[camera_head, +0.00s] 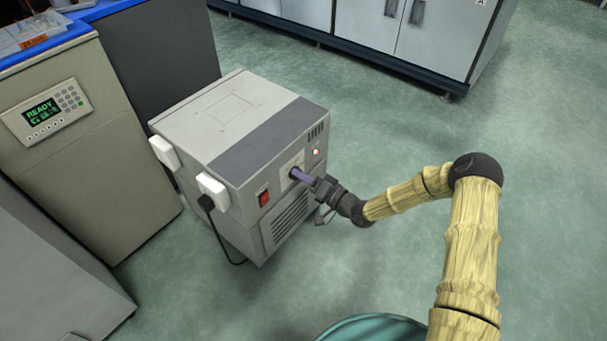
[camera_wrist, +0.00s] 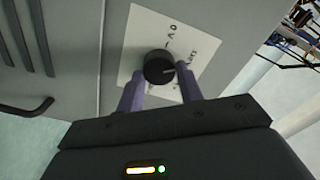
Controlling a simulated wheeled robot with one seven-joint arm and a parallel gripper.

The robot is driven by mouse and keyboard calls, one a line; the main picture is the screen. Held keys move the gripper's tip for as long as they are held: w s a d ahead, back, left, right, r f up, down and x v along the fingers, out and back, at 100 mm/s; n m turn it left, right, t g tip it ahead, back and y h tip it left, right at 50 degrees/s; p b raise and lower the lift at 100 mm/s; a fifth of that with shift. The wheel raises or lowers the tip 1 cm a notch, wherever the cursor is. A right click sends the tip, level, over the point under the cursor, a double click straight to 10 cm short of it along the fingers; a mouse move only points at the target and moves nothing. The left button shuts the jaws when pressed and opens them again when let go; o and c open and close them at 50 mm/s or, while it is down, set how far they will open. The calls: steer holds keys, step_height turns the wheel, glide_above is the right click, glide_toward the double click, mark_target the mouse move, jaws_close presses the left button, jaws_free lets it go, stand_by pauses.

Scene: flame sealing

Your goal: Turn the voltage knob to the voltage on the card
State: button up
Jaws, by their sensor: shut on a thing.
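The black round voltage knob (camera_wrist: 158,67) sits on a white label plate (camera_wrist: 148,22) on the front of a grey box-shaped unit (camera_head: 285,150). A light pointer mark on the knob points to the right in the wrist view. The plate's printing is partly hidden and too small to read surely. My gripper (camera_wrist: 160,88) has its two purple fingers on either side of the knob, shut on it. In the head view my gripper (camera_head: 297,174) reaches the unit's front from the right and hides the knob. I cannot make out a voltage card.
A red switch (camera_head: 263,197), a small lit indicator (camera_head: 316,151) and vent slots (camera_head: 291,217) are on the unit's front. White plugs (camera_head: 213,190) are on its left side. A beige cabinet with a READY display (camera_head: 44,110) stands left. The floor at right is free.

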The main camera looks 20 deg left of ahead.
steer(key=shift+d+f+m, duration=0.1)
steer(key=shift+m, duration=0.2)
steer(key=o, duration=1)
steer(key=shift+c, duration=0.2)
steer(key=p+v, duration=0.6)
steer(key=v, duration=1.1)
steer(key=shift+d, duration=0.15)
